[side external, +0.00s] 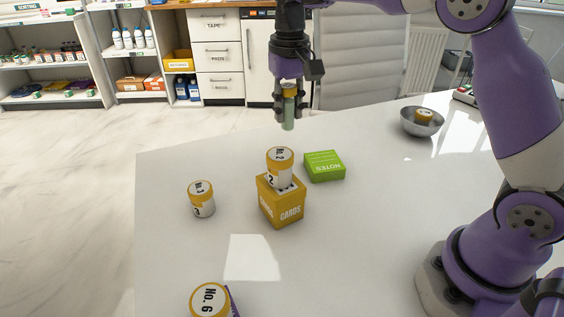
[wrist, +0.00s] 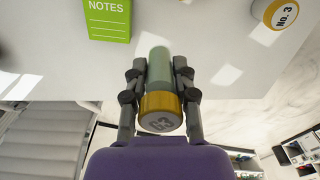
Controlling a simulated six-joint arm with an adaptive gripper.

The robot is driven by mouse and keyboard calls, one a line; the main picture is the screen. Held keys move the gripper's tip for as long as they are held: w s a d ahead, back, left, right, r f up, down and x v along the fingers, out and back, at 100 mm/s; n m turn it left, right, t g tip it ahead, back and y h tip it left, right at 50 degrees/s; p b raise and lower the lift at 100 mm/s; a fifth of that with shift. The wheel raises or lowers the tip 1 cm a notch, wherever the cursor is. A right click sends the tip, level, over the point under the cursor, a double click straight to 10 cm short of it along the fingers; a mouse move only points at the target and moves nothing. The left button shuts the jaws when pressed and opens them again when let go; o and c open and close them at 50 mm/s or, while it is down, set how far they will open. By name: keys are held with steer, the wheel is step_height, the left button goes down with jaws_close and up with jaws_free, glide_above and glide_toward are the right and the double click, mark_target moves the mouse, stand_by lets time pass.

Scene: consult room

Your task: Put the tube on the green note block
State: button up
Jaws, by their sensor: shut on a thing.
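The tube (wrist: 160,72) is pale green with a yellow-rimmed grey cap. My gripper (side external: 289,104) is shut on it and holds it upright in the air at the table's far side. In the wrist view my gripper's fingers (wrist: 160,80) close on both its sides, its cap toward the camera. The tube also shows in the side view (side external: 288,118), partly hidden by the fingers. The green note block (side external: 325,165), marked NOTES, lies flat on the white table with a bare top. It also shows in the wrist view (wrist: 109,18), beside the tube and apart from it.
A yellow CARDS box (side external: 281,205) with jar No. 2 (side external: 280,168) on it stands left of the block. Jar No. 3 (side external: 201,199) is farther left, jar No. 6 (side external: 209,300) in front. A metal bowl (side external: 408,124) with a yellow-capped thing is back right.

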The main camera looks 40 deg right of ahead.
steer(key=s+d+m, duration=0.3)
steer(key=s+d, duration=0.1)
steer(key=d, duration=0.4)
glide_above(325, 161)
step_height(325, 161, down, 10)
steer(key=shift+r, duration=0.1)
steer(key=o, duration=0.9)
steer(key=shift+o, duration=0.2)
